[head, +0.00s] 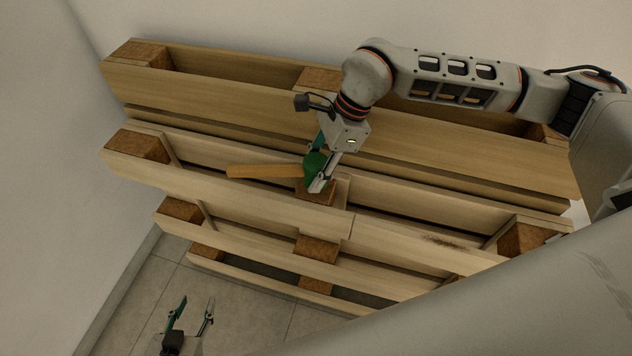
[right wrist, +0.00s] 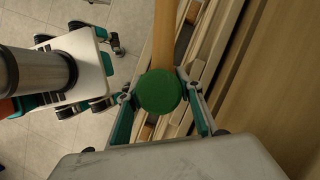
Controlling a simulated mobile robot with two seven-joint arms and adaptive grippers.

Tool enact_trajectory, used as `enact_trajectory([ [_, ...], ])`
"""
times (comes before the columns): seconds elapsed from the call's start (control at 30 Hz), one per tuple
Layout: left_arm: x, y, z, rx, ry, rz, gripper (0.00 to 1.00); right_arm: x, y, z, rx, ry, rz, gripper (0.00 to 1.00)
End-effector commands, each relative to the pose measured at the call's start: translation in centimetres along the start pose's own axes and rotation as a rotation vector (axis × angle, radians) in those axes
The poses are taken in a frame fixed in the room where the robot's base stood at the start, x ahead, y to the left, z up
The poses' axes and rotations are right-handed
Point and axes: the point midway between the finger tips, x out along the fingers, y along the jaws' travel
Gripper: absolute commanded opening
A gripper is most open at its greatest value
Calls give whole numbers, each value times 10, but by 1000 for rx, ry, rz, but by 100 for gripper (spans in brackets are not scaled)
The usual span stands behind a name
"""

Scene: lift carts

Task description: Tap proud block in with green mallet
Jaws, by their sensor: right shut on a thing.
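My right gripper (head: 318,178) is shut on the green head of the mallet (head: 315,164), whose wooden handle points left in the head view. In the right wrist view the round green mallet head (right wrist: 160,92) sits between both fingers, with the handle running away upward. A brown chipboard block (head: 316,197) in the pallet stack lies just below the right gripper and appears to stick out. The gripper partly hides it, and I cannot tell whether they touch. My left gripper (head: 197,302) is open and empty low over the floor at the bottom left.
Stacked wooden pallets (head: 230,97) fill the middle, with boards, gaps and several other blocks. White walls stand behind and at the left. Tiled floor (head: 245,320) is free in front. The right wrist view also shows part of my own base.

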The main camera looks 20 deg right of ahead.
Motion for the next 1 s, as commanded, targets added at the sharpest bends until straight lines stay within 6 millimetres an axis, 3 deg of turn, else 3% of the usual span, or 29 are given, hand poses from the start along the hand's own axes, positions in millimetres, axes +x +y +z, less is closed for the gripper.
enact_trajectory([
  [0.27,-1,0,2,1,-8,1,40,-7,-1,3,-2,-1,-3,4],
  [0.73,-14,-5,-27,4,9,-4,40,-45,-1,20,-2,-2,-4,4],
  [1.0,-14,-6,-30,4,14,-4,40,-47,0,20,-1,-1,-1,4],
])
